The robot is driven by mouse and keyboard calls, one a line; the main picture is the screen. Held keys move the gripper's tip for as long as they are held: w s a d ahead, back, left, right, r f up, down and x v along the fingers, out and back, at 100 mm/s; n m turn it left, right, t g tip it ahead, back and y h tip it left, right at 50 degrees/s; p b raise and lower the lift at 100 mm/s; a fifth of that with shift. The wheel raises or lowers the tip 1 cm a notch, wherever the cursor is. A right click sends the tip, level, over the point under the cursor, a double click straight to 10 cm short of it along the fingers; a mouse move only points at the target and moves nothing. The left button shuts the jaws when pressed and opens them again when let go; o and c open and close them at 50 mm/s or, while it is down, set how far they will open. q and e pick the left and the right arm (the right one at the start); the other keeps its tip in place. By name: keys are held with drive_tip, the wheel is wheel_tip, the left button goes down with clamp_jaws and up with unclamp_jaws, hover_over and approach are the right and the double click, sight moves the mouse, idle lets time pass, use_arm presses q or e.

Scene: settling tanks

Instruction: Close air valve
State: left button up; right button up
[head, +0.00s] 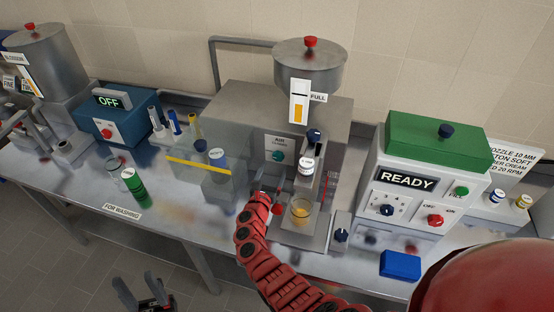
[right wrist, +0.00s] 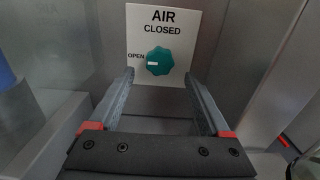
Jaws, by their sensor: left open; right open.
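The air valve is a teal knob (right wrist: 159,62) on a white plate lettered AIR, CLOSED and OPEN. Its white mark lies on the knob's left side, towards OPEN. In the head view the knob (head: 278,156) sits on the front of the grey metal machine. My right gripper (right wrist: 160,80) is open and empty, its fingers pointing at the plate, with the knob seen between and beyond the fingertips. In the head view my right gripper (head: 270,188) is small and partly hidden by its red arm. My left gripper (head: 137,280) is open and empty, low in front of the bench.
A beaker with yellow content (head: 300,211) stands right of my right arm, under the dispenser. A clear guard with a yellow strip (head: 198,166) is to the left. The READY box (head: 408,180) and a blue block (head: 400,264) are to the right.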

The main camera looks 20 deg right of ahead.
sight(277, 159)
drive_tip(key=b+x, duration=0.1)
drive_tip(key=x, duration=0.3)
drive_tip(key=shift+w+d+f, duration=0.1)
drive_tip(key=shift+w+f, duration=0.1)
drive_tip(key=shift+w+d+r, duration=0.2)
drive_tip(key=shift+w, duration=0.05)
drive_tip(key=shift+f, duration=0.1)
clamp_jaws()
